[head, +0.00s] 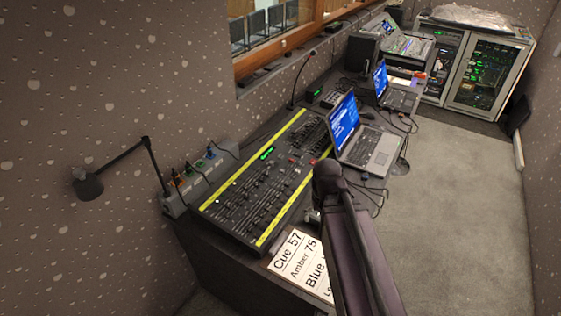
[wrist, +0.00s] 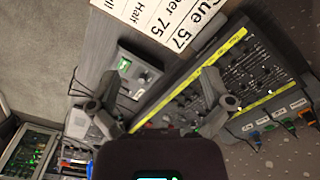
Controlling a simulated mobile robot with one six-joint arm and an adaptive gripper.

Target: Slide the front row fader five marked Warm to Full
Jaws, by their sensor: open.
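The lighting console (head: 262,180) lies on the desk in the head view, with rows of faders between two yellow label strips. The yellow strip nearer the desk's front edge (head: 290,205) has lettering too small to read, so I cannot pick out the Warm fader or its setting. The console is also in the wrist view (wrist: 190,88), at right and tilted. My gripper (wrist: 160,82) is open and empty, its two fingers apart. Its right finger overlaps the console's edge in the picture; I see no contact. In the head view my arm mostly hides the gripper.
A power strip with plugs (head: 200,180) and a black lamp (head: 88,185) are at left. Floor at right is clear.

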